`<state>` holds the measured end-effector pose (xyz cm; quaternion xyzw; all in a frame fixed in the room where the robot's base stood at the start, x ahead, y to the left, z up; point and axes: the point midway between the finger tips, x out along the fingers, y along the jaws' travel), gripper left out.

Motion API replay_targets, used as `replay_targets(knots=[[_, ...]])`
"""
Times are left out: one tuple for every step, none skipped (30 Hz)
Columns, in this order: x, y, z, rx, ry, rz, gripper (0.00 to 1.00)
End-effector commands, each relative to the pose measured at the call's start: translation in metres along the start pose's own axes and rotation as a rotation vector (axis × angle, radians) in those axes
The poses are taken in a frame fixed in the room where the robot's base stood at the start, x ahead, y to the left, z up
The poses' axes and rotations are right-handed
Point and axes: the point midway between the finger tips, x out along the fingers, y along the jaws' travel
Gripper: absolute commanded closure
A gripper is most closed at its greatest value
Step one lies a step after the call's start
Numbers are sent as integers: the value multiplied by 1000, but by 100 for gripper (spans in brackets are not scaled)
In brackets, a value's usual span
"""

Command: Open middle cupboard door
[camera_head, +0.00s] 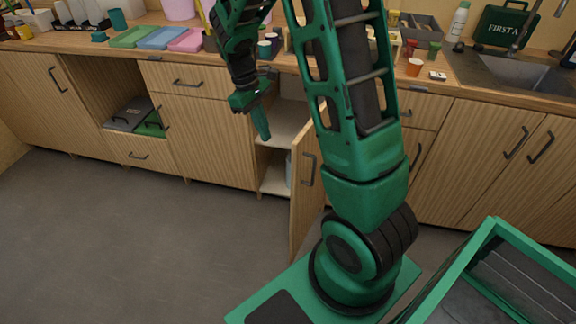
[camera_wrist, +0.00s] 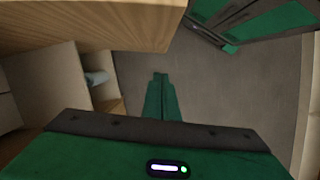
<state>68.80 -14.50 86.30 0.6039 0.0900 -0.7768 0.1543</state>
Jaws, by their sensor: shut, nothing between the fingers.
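The middle cupboard door (camera_head: 307,185) is a wood-grain panel with a dark bar handle (camera_head: 308,169). It stands swung out from the cupboard front, well ajar. Behind it the pale cupboard inside shows, with a shelf (camera_head: 287,132). My gripper (camera_head: 264,136) points down in front of the opening, left of the door and apart from its handle. Its fingers are together and empty; they also show in the wrist view (camera_wrist: 160,76), above the floor. My arm hides part of the cupboard front right of the door.
A pale grey item (camera_wrist: 97,78) lies inside the cupboard. The worktop (camera_head: 150,45) above carries coloured trays, cups and a green first-aid case (camera_head: 500,26). An open niche (camera_head: 128,115) is on the left. A green-framed crate (camera_head: 490,285) is at lower right. The floor at left is clear.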

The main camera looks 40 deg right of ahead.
Motion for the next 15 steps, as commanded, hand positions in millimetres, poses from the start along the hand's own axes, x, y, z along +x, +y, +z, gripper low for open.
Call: replay_targets(knots=[[10,5,-4,-17,-34,-6,100],[15,7,-6,-28,-50,-9,100],[20,10,-8,-38,-69,-13,100],[24,11,-9,-46,-81,-16,100],[26,13,-10,-52,-91,-17,100],[30,15,-11,-60,-102,-20,100],[31,16,-12,-65,-109,-22,100],[33,16,-12,-67,-114,-23,100],[35,17,-12,-71,-120,-25,100],[37,17,-12,-72,-123,-26,100],[38,18,-12,-73,-125,-26,100],[41,18,-12,-74,-126,-27,100],[44,18,-11,-74,-126,-27,100],[47,18,-11,-74,-126,-27,100],[52,18,-10,-73,-127,-27,100]])
